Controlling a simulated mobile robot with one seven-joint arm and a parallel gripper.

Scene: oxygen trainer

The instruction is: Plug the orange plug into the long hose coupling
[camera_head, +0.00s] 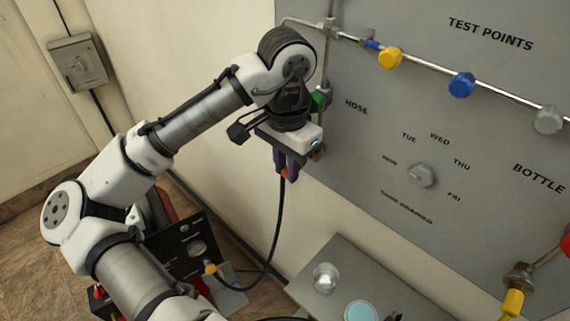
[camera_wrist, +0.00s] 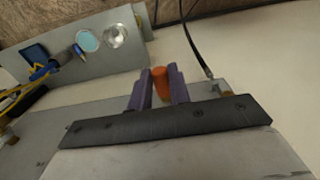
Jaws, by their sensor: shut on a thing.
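The orange plug (camera_wrist: 160,82) stands between the purple fingers of my gripper (camera_wrist: 158,88) in the wrist view. My gripper (camera_head: 288,163) is shut on it, beside the grey panel's left edge in the head view. Only a bit of the plug (camera_head: 284,173) shows there. A black hose (camera_head: 277,225) hangs below it, its upper end close to the plug; I cannot tell whether they touch. I cannot tell which part is the long hose coupling.
The grey panel (camera_head: 380,115) fills the right, with blue and yellow knobs and a dial (camera_head: 421,174). A metal shelf (camera_head: 350,270) with a clear dome and a pale blue disc stands below. A black box (camera_head: 185,250) with a yellow fitting is on the floor.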

